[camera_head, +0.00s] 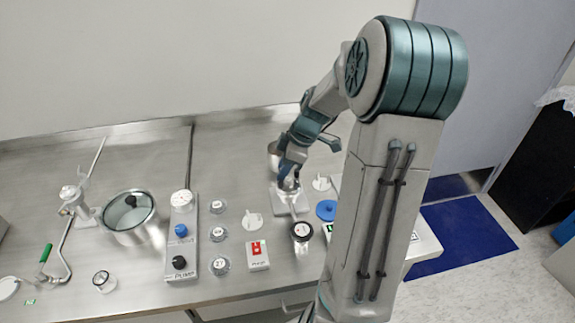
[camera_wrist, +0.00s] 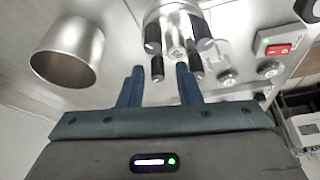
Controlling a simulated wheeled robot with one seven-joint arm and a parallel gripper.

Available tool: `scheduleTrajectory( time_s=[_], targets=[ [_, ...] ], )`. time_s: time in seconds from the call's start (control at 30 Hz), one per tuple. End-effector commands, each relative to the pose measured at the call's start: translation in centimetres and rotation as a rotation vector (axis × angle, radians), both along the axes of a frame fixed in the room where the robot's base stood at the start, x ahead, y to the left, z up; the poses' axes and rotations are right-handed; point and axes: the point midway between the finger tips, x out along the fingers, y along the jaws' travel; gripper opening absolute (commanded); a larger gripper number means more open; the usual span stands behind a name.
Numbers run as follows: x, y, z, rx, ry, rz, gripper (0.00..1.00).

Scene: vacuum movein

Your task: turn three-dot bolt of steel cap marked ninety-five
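The steel cap (camera_wrist: 172,12) with several black-sleeved bolts around a steel centre stands ahead of my gripper in the wrist view. A black bolt (camera_wrist: 157,68) shows between the fingertips in the picture; contact cannot be told. Another bolt (camera_wrist: 205,36) is up and to the right. Dot marks and the ninety-five cannot be read. My gripper (camera_wrist: 160,71) is open, its two blue fingers apart. In the head view my gripper (camera_head: 288,178) is low over a grey square base (camera_head: 290,206), and my wrist hides most of the cap.
A steel cup (camera_wrist: 68,52) stands left of my gripper in the wrist view. A box with a red switch (camera_head: 257,254), a lidded steel pot (camera_head: 131,216) and a pump box (camera_head: 181,245) stand on the bench. Small round parts lie between.

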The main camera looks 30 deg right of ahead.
Motion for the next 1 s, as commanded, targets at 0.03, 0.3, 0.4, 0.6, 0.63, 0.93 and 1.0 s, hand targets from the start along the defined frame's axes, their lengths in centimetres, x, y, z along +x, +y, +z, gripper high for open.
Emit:
scheduleTrajectory(
  time_s=[0.03, 0.3, 0.4, 0.6, 0.63, 0.93, 1.0],
  targets=[
    [0.0, 0.0, 0.0, 0.000, 0.000, 0.000, 0.15],
    [-0.1, -0.6, 0.0, 0.000, 0.001, -0.003, 0.00],
    [-0.1, -0.2, -0.1, 0.000, 0.001, -0.013, 0.00],
    [-0.1, 0.2, -0.3, 0.001, 0.001, -0.081, 0.00],
    [-0.1, 0.2, -0.3, 0.001, 0.001, -0.097, 0.00],
    [-0.2, 0.6, -0.4, 0.002, 0.001, -0.338, 0.00],
    [-0.2, 0.7, -0.4, 0.002, -0.001, -0.404, 0.00]
  ],
)
